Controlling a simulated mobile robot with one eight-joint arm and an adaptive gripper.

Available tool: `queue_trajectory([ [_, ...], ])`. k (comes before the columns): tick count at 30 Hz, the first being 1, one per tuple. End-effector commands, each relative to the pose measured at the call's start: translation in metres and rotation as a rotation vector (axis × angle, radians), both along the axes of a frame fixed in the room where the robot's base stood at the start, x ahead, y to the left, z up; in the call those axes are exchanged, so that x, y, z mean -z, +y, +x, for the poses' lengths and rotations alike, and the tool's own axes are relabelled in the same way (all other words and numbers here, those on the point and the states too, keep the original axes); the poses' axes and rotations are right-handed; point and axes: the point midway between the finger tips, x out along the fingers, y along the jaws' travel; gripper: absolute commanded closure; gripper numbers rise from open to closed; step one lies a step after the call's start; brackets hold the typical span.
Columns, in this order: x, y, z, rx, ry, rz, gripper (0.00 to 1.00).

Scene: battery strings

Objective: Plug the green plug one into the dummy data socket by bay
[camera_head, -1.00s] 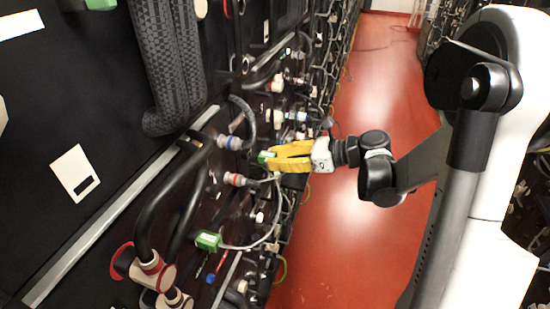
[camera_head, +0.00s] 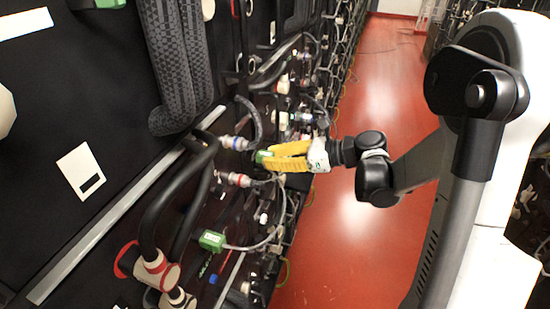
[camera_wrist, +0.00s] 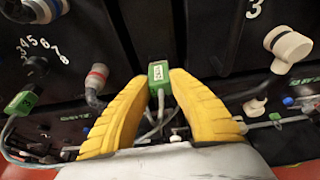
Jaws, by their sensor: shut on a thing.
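A green plug with a white label (camera_head: 262,156) is between the yellow fingers of my gripper (camera_head: 280,157), close in front of the battery panel. In the wrist view the same green plug (camera_wrist: 158,72) sits between the two fingertips (camera_wrist: 159,88), with a grey cable trailing from it. My gripper is shut on it. A second green plug (camera_head: 211,240) is at the panel lower left, with its own grey cable; it also shows at the left edge of the wrist view (camera_wrist: 20,103). I cannot make out which opening is the dummy data socket, or whether the held plug touches the panel.
Connectors with blue (camera_head: 235,142) and red (camera_head: 236,179) rings stick out left of my gripper. Thick black cables (camera_head: 165,215) curve out at the lower left. A white round connector (camera_wrist: 288,48) stands at the right in the wrist view. The red aisle floor (camera_head: 340,240) is clear.

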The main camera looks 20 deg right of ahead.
Motion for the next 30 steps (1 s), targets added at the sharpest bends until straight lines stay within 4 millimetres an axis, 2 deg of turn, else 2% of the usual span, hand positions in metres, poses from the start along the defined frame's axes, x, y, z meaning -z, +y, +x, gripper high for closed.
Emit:
queue_trajectory([
  [9, 0.000, 0.007, 0.005, -0.001, -0.001, 0.000, 1.00],
  [10, 0.000, 0.007, 0.005, -0.001, 0.000, 0.000, 0.73],
  [12, 0.000, 0.007, 0.005, 0.000, 0.000, 0.000, 0.54],
  [23, -0.001, 0.003, 0.003, 0.000, 0.000, 0.000, 0.54],
  [26, -0.005, -0.007, -0.004, 0.003, 0.001, 0.001, 0.54],
  [30, -0.015, -0.031, -0.020, 0.005, 0.000, 0.000, 0.54],
])
